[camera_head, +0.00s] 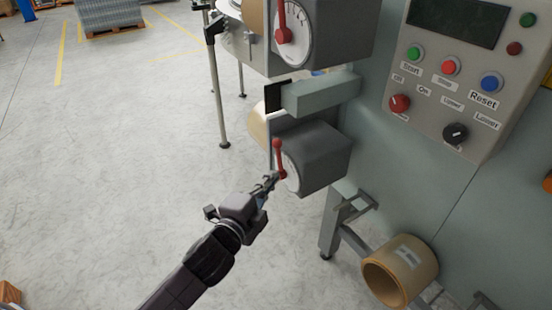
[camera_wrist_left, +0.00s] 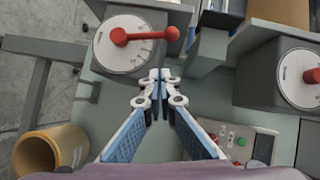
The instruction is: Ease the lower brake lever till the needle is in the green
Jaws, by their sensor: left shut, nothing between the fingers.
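The lower brake lever (camera_head: 278,158) is red with a ball knob and stands nearly upright in the head view. It turns on the round white dial of the lower grey box (camera_head: 322,157). In the left wrist view the same lever (camera_wrist_left: 147,35) lies across its dial (camera_wrist_left: 128,58), knob to the right. My left gripper (camera_head: 271,180) is shut and empty, its tips close to the lever's hub in the head view. In the left wrist view the tips (camera_wrist_left: 160,76) are below the lever, with a visible gap. I cannot make out a needle or green zone. My right gripper is out of view.
The upper dial box (camera_head: 335,35) with its own red lever (camera_head: 283,25) is above. A grey-green arm (camera_head: 320,92) juts out between the boxes. The button panel (camera_head: 450,75) is at right and a cardboard core (camera_head: 400,270) below.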

